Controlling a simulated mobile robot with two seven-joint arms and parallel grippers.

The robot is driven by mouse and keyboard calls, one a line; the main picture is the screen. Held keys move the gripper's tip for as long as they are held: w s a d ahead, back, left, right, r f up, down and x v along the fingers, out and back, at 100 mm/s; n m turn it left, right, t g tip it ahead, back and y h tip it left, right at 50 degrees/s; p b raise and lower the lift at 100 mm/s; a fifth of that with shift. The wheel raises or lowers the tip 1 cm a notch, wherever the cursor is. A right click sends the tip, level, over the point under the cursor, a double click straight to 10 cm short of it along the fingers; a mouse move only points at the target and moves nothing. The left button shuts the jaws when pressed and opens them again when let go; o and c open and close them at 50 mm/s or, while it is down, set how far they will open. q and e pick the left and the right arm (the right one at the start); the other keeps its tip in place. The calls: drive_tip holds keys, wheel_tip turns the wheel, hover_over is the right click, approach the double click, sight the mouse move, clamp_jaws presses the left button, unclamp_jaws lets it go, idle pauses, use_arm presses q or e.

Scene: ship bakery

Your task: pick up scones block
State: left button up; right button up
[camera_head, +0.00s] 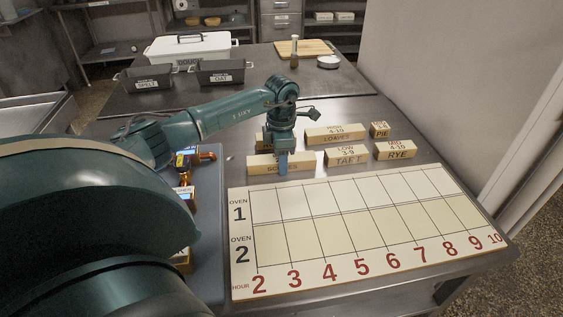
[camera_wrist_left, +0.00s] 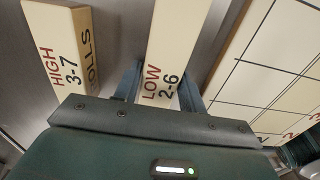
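The scones block (camera_head: 262,164) is a long pale wooden block lying on the metal table, just behind the printed oven chart. My left gripper (camera_head: 282,165) points down at it, with a finger in front of its lettered face. In the left wrist view the block's top, marked LOW 2-6 (camera_wrist_left: 165,70), runs between the two fingers (camera_wrist_left: 160,88). One finger is on each side of the block, and the fingers look apart, with little gap to its sides. Part of the block is hidden by the gripper. My right gripper is not in view.
The rolls block (camera_wrist_left: 70,50) lies close beside it. The loaves block (camera_head: 335,134), taft block (camera_head: 346,156), rye block (camera_head: 394,150) and pie block (camera_head: 380,129) stand to the right. The oven chart (camera_head: 345,225) in front is empty. A blue-grey tray (camera_head: 210,240) lies left.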

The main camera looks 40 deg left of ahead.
use_arm(q)
drive_tip(key=c, duration=0.6)
drive_tip(key=shift+c, duration=0.2)
